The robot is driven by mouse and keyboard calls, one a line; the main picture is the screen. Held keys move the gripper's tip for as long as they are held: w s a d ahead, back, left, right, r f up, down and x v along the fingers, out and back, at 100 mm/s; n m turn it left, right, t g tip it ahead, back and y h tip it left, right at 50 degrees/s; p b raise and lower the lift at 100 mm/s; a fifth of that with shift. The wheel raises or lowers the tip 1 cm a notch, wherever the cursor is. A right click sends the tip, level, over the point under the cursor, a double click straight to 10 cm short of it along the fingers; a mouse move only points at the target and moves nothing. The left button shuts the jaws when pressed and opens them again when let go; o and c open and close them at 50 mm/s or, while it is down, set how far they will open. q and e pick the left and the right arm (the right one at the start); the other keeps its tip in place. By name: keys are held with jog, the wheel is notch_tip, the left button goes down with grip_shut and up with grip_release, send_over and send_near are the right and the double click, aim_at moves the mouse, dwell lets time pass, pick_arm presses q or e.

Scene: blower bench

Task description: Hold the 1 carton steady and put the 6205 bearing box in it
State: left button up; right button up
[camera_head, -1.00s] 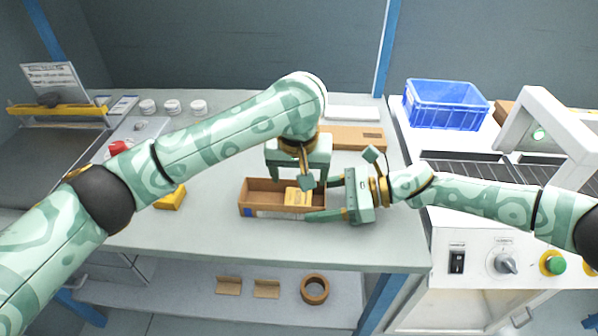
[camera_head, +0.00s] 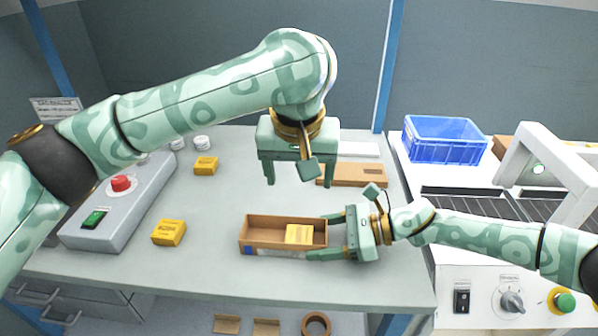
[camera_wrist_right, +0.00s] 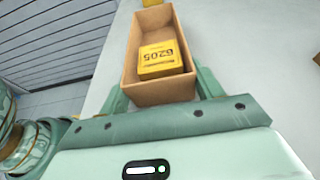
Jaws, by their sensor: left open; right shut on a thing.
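The open brown carton (camera_head: 262,242) stands on the bench. The yellow 6205 bearing box (camera_head: 299,234) lies inside it, toward its right end. In the right wrist view the box (camera_wrist_right: 161,59) shows "6205" on its top and lies in the near end of the carton (camera_wrist_right: 150,93). My right gripper (camera_head: 326,237) is shut on the carton's right end, one finger along each long side. My left gripper (camera_head: 298,182) is open and empty, above and behind the carton, apart from the box.
Two other yellow boxes lie on the bench, one at the front left (camera_head: 168,233) and one farther back (camera_head: 205,166). A grey control box with a red button (camera_head: 121,184) stands at left. A flat brown carton (camera_head: 360,175) lies behind. A blue crate (camera_head: 444,140) is at right.

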dwell(0.3)
jog(key=o, duration=0.8)
